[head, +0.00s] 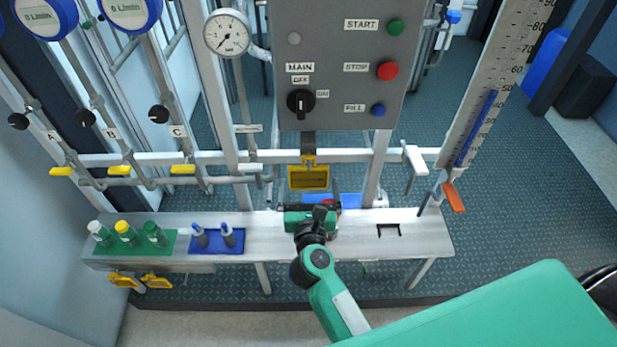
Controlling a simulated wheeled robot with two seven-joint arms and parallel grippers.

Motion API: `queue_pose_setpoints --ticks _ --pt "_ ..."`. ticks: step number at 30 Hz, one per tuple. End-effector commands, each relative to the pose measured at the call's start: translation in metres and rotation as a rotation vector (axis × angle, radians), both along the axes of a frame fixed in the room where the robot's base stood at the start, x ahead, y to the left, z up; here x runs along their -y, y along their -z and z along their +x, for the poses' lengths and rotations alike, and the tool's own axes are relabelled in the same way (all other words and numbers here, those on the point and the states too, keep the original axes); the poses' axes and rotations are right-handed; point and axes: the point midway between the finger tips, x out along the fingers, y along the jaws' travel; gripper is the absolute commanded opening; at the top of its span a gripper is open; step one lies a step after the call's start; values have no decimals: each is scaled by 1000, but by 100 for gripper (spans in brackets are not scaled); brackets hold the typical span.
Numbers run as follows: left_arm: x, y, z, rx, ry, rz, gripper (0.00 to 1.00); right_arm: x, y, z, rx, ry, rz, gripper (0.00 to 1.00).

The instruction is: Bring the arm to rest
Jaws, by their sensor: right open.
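My right arm, green and white, reaches in from the lower right to the metal bench (365,240). My right gripper (320,212) is black and points away from me over the middle of the bench. It is open. My left gripper is not in view.
Above stands a grey control panel (343,55) with buttons and a black knob (301,103); a yellow tag (309,177) hangs below it. A green tray (168,243) with bottles and a blue tray (216,248) stand left. The bench's right end is mostly clear.

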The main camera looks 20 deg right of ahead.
Motion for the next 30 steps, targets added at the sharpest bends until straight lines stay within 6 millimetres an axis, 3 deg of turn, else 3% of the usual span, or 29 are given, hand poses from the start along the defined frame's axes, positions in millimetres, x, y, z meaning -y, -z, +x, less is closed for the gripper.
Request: queue_pose_setpoints --ticks 6,13,25,28,30 --pt "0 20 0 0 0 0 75 -11 4 -41 -2 1 2 100" --pt "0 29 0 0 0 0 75 -19 2 -67 -1 1 0 100" --pt "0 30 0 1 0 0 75 -21 2 -72 -4 -2 -14 100" --pt "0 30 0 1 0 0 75 -28 19 -69 -31 -24 -111 100" --pt "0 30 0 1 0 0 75 -36 44 -65 -68 -58 -250 100"
